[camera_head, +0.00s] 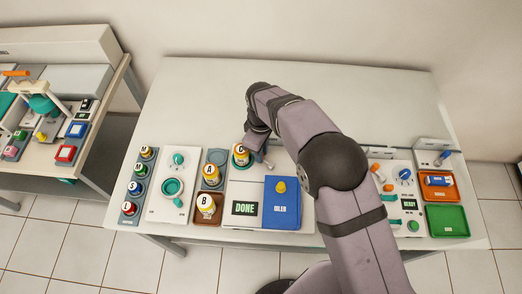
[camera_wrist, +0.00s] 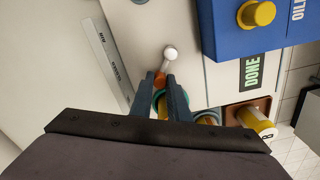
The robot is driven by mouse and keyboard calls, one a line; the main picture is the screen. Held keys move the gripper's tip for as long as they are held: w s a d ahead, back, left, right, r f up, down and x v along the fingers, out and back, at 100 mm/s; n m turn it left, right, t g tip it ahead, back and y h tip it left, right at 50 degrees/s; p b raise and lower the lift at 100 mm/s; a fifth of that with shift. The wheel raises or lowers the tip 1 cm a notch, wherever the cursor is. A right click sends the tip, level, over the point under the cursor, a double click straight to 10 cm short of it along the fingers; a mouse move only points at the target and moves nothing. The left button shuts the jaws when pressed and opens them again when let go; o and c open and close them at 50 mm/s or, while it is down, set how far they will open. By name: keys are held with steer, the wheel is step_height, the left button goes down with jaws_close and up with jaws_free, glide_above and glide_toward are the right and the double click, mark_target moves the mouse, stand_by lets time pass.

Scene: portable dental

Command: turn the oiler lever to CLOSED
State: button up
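The oiler is a white unit with a blue panel (camera_head: 282,214) lettered OILER, which carries a yellow knob (camera_head: 280,186). Its dark display (camera_head: 244,208) reads DONE. A short lever with a pale round knob (camera_wrist: 170,54) stands on the white top in the wrist view, just ahead of my fingertips. Yellow bottle C (camera_head: 241,154) stands in a teal holder at the unit's back left. My gripper (camera_wrist: 162,76) is at the lever's base, its fingers a little apart, with something orange between the tips. Contact with it cannot be told.
Bottles A (camera_head: 211,174) and B (camera_head: 205,203) stand in a rack left of the oiler. Several lettered bottles stand farther left. At right are an orange tray (camera_head: 439,192) and a green tray (camera_head: 447,221). The table's back strip is clear.

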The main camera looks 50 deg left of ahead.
jaws_close()
steer(key=shift+w, duration=0.1)
steer(key=m, duration=0.1)
steer(key=w+m+b, duration=0.1)
steer(key=m, duration=0.3)
steer(key=shift+w+d+b, duration=0.1)
steer(key=shift+w+b, duration=0.3)
steer(key=shift+w+d+m+b, duration=0.15)
steer(key=shift+w+m, duration=0.1)
steer(key=shift+m, duration=0.6)
steer(key=shift+w+d+m+b, duration=0.15)
steer(key=shift+w+m, duration=0.15)
steer(key=shift+m, duration=0.6)
steer(key=shift+w+d+m+b, duration=0.15)
steer(key=shift+w+m, duration=0.1)
steer(key=shift+m, duration=0.6)
steer(key=shift+r, duration=0.1)
steer(key=o, duration=0.7)
jaws_free()
steer(key=shift+o, duration=0.2)
